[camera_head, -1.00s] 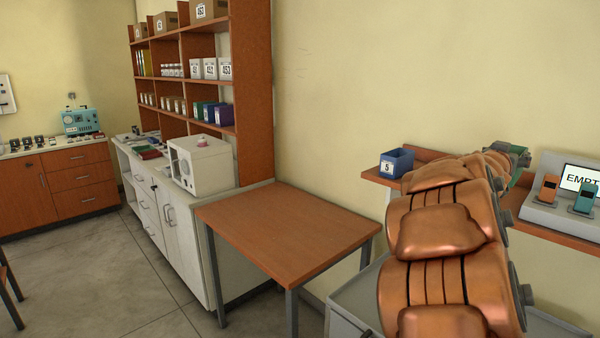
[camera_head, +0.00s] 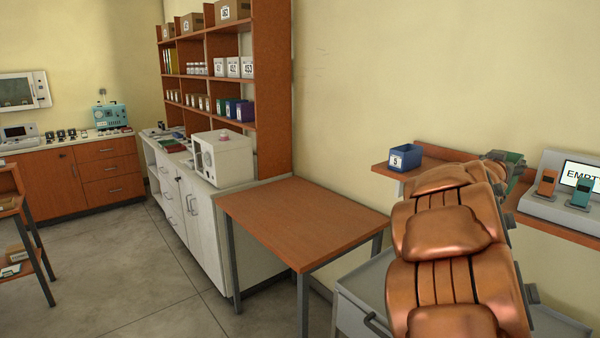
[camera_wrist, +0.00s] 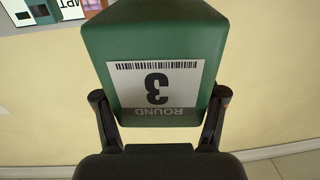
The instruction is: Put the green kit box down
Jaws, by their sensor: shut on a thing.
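The green kit box (camera_wrist: 160,45) fills the upper middle of the wrist view. Its white label reads 3 and ROUND upside down, under a barcode. My gripper (camera_wrist: 160,96) is shut on it, one dark finger on each side of the box. In the head view my copper arm reaches away on the right and covers most of the gripper. Only a bit of green (camera_head: 516,166) shows past the arm's end, near the wall shelf. The box's underside and what lies beneath it are hidden.
A bare wooden table (camera_head: 300,218) stands in the middle. A blue bin (camera_head: 405,158) marked 5 sits on the wall shelf, left of a grey console (camera_head: 560,205) with a screen. A white device (camera_head: 222,158) stands on the counter below the shelving.

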